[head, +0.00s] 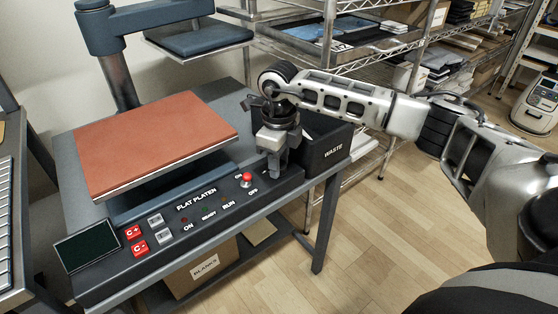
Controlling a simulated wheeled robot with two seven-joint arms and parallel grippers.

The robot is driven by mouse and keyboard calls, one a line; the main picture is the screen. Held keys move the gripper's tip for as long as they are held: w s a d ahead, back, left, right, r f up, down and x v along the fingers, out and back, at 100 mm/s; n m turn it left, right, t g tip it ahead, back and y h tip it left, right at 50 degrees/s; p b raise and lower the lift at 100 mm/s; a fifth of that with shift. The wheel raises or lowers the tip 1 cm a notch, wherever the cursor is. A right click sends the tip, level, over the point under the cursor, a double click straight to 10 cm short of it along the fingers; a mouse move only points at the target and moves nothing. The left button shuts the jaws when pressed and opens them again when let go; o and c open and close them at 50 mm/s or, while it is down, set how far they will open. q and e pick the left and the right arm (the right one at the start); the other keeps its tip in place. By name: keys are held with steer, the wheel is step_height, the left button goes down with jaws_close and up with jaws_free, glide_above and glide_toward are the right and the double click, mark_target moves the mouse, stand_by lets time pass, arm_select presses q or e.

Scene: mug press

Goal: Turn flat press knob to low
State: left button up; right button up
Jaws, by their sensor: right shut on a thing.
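The flat press stands on a grey table, with its brown-red platen (150,140) and a dark control panel (190,230) labelled "FLAT PLATEN" along the front. My right gripper (274,170) points down at the right end of this panel and is shut on the knob there. The fingers hide the knob, so its setting and markings cannot be read. A red-tipped toggle switch (247,180) with ON and OFF labels is just left of the fingers. My left gripper is not in view.
A black bin (325,154) marked "WASTE" stands close right of the gripper. Red buttons (136,240) and a dark display (87,246) are at the panel's left. The raised upper press (200,38) is behind. Wire shelving fills the back; the floor at right is clear.

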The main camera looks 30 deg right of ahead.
steer(key=shift+n, duration=0.6)
steer(key=o, duration=1)
steer(key=shift+r, duration=0.15)
step_height(320, 180, up, 16)
steer(key=shift+f+p, duration=0.1)
steer(key=shift+p, duration=0.65)
